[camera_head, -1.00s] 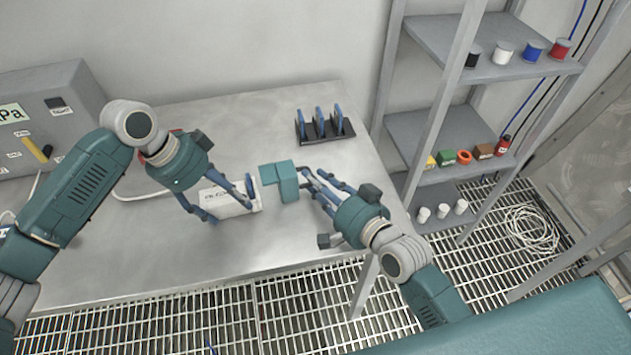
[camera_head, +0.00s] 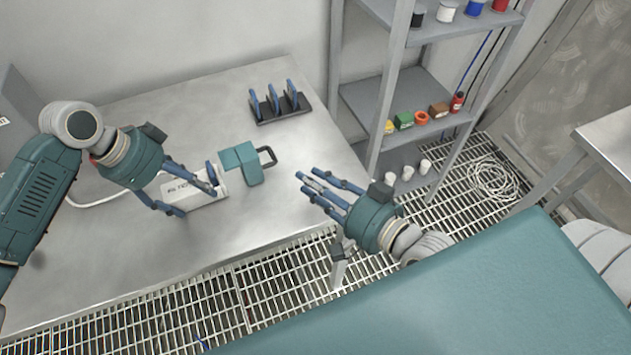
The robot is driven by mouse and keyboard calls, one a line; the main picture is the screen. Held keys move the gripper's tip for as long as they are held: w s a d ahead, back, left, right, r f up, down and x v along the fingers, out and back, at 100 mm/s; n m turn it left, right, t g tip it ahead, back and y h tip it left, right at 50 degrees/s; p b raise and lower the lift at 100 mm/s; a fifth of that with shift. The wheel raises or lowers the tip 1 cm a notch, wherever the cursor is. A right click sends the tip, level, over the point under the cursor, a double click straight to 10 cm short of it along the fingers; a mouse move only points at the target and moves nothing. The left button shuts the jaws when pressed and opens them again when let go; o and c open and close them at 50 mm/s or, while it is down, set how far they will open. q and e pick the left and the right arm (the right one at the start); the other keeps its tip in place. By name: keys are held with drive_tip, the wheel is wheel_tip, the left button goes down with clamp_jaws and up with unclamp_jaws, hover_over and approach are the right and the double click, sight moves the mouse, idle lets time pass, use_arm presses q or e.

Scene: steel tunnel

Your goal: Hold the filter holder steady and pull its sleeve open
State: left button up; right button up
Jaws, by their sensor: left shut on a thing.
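The white filter holder (camera_head: 205,198) lies on the steel table, its printed label partly covered by my fingers. My left gripper (camera_head: 197,197) is shut on it from the left, with one blue finger along the far side and one along the near side.
A black rack (camera_head: 282,112) with blue upright discs stands at the back of the table. A grey shelf (camera_head: 405,97) with small cans and blocks is at right. The table's front is clear, with floor grating (camera_head: 270,295) beyond its edge.

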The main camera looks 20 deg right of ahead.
drive_tip(key=shift+s+d+r, duration=0.1)
drive_tip(key=shift+s, duration=0.1)
use_arm(q)
drive_tip(key=o, duration=1.4)
drive_tip(key=shift+c, duration=0.2)
